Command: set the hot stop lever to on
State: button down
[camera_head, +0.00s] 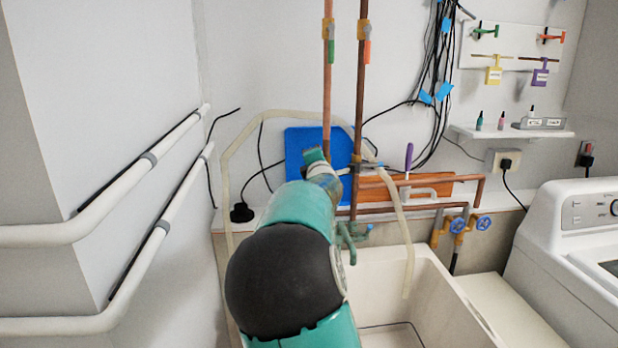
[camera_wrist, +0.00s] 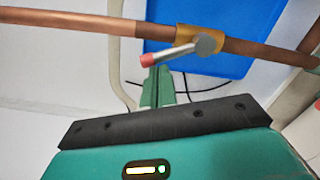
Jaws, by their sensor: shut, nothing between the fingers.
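In the wrist view a grey metal lever with a red tip (camera_wrist: 180,52) sits on a brass valve body (camera_wrist: 186,34) on a copper pipe. I take it for the hot stop lever. It lies at a shallow angle to the pipe, its red tip toward the left. My gripper (camera_wrist: 157,76) is shut and empty. Its green fingertips are right by the red tip; I cannot tell whether they touch. In the head view my gripper (camera_head: 315,157) is in front of the blue board by the two vertical pipes, and my arm hides much of that area.
A blue board (camera_head: 305,145) is behind the pipes. Green (camera_head: 331,51) and orange-red (camera_head: 367,51) handles sit higher up. A purple-handled lever (camera_head: 408,157), blue-wheeled taps (camera_head: 483,222) and a white sink (camera_head: 440,300) are to the right. White rails (camera_head: 150,160) are on the left.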

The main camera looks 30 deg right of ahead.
jog(key=m, duration=0.1)
jog(key=d+r+m, duration=0.1)
jog(key=m, duration=0.1)
jog(key=shift+s+d+r, duration=0.1)
jog(key=shift+s+d, duration=0.2)
jog(key=shift+s, duration=0.1)
jog(key=shift+d, duration=0.15)
dwell(0.3)
